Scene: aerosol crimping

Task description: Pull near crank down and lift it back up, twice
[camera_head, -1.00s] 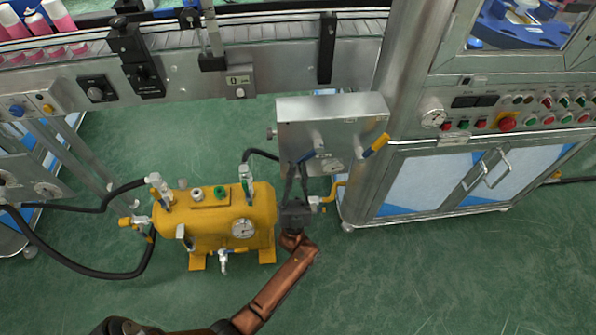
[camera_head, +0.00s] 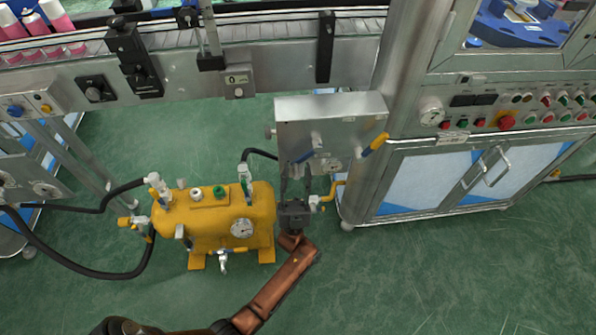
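A grey metal box (camera_head: 330,108) stands beside the steel cabinet and carries two levers. One is a short crank with a blue handle (camera_head: 304,157) low on its front. The other has a yellow-and-blue handle (camera_head: 375,145) at its right edge, tilted up to the right. My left gripper (camera_head: 296,170) points up at the box front, just under the blue handle. Its two fingers stand apart with a gap between them. I cannot tell whether a finger touches the blue handle. My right gripper is not in view.
A yellow pressure tank (camera_head: 210,222) with a gauge and valves stands just left of my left gripper. Black hoses run from it. A steel cabinet (camera_head: 430,185) with a button panel stands on the right, a conveyor (camera_head: 270,30) behind. The green floor at lower right is clear.

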